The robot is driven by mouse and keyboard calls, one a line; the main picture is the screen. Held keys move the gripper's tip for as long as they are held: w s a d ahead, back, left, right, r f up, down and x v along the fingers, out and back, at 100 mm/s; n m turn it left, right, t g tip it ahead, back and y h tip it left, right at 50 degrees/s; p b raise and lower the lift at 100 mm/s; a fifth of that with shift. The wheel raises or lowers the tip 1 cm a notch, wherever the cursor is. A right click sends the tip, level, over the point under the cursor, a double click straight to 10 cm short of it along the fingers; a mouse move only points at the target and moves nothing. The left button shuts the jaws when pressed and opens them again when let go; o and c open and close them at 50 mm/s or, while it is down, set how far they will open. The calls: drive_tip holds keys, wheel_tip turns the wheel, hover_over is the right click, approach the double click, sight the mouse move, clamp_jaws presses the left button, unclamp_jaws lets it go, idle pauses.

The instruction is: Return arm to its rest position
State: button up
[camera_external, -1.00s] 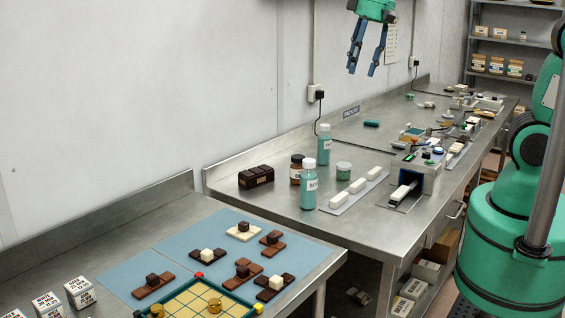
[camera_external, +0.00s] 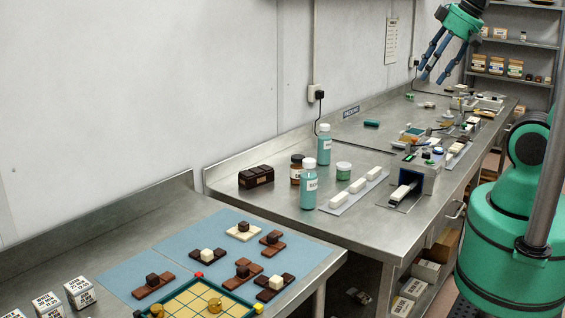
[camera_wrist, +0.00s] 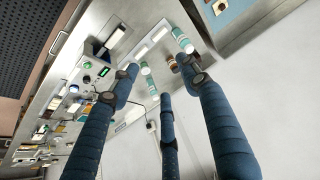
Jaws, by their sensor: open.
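My gripper (camera_external: 439,62) is high in the air above the far part of the long steel bench (camera_external: 375,215) in the external view. Its blue fingers point down and are spread, with nothing between them. In the wrist view the open fingers (camera_wrist: 160,92) reach in from the bottom edge, and the bench lies tilted beyond them. My gripper touches nothing on the bench.
A nearer table holds a blue mat (camera_external: 215,226) with chocolate pieces. Shelves (camera_external: 500,48) stand at the back right.

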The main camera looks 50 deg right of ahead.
drive_tip(key=shift+f, duration=0.1)
idle(0.3)
wheel_tip(320, 180, down, 9)
drive_tip(key=b, duration=0.9)
drive_tip(key=shift+f+b, duration=0.2)
drive_tip(key=shift+b, duration=0.1)
